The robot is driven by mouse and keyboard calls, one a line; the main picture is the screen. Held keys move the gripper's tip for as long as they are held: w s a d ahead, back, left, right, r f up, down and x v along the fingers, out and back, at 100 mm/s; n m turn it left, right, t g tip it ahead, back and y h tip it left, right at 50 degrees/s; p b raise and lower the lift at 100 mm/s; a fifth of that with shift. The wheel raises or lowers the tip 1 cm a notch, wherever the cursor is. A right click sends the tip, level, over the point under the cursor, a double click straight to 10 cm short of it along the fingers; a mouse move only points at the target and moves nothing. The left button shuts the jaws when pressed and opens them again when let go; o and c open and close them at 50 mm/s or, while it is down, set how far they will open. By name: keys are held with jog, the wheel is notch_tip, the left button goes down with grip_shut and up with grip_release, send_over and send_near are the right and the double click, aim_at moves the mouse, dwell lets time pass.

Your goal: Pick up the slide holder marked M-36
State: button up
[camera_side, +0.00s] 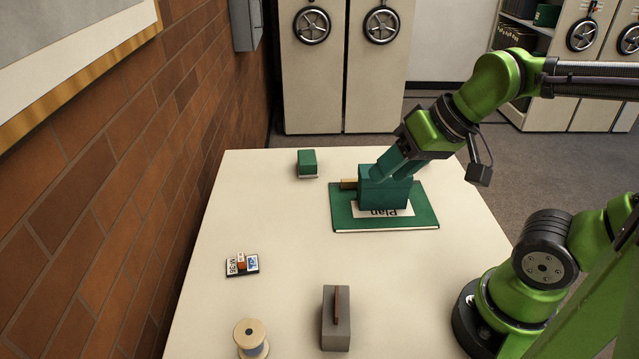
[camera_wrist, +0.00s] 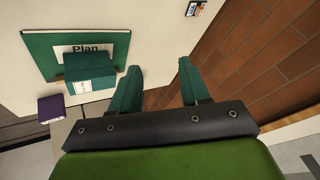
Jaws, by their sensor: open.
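The slide holder marked M-36 (camera_side: 236,265) lies flat on the table at the left in the side view, a small white piece with an orange part and a blue picture. It also shows at the top edge of the wrist view (camera_wrist: 195,8), partly cut off. My gripper (camera_side: 385,168) has teal fingers and is at the teal box on the far right of the table, well away from the holder. In the wrist view the fingers (camera_wrist: 156,80) are spread with nothing between them. The side view does not show whether they touch the box.
The teal box (camera_side: 384,196) stands on a green "Plan" folder (camera_side: 426,217). A small green box (camera_side: 307,161) stands at the back. A spool (camera_side: 251,345) and a grey block (camera_side: 337,335) with a brown bar stand in front. A brick wall (camera_side: 120,150) runs along the left.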

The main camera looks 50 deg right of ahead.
jog(key=w+a+f+n+g, duration=0.15)
jog(key=w+a+g, duration=0.25)
jog(key=w+a, duration=0.6)
jog(key=m+g+h, duration=0.2)
jog(key=m, duration=0.3)
send_over(241, 257)
notch_tip(241, 257, down, 15)
jog(key=shift+w+d+r, duration=0.1)
jog(key=shift+d+r, duration=0.05)
jog(key=shift+r, duration=0.05)
jog(key=shift+a+f, duration=0.2)
jog(key=shift+f, duration=3)
grip_shut()
